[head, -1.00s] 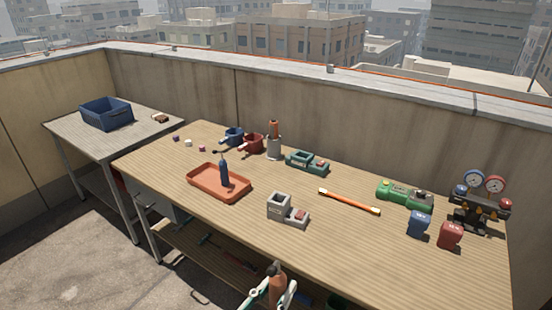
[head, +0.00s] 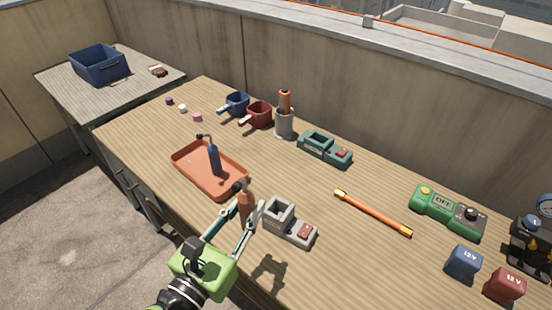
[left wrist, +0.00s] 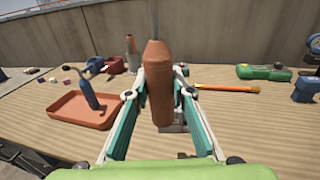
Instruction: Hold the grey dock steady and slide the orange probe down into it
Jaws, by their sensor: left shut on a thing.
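The orange probe (head: 246,202), brownish orange with a dark end on top, is held upright in my left gripper (head: 250,208). In the left wrist view the probe (left wrist: 158,85) stands between the two fingers of the gripper (left wrist: 158,95), which is shut on it. The grey dock (head: 279,217) stands on the table just right of the probe in the head view, with a square open socket and a red button on its lower right part. In the left wrist view the dock is mostly hidden behind the probe. My right gripper is not in view.
A teal dock (head: 318,146) and a grey cylinder (head: 284,124) stand behind. An orange bar (head: 372,212) lies to the right, near a green box (head: 432,210).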

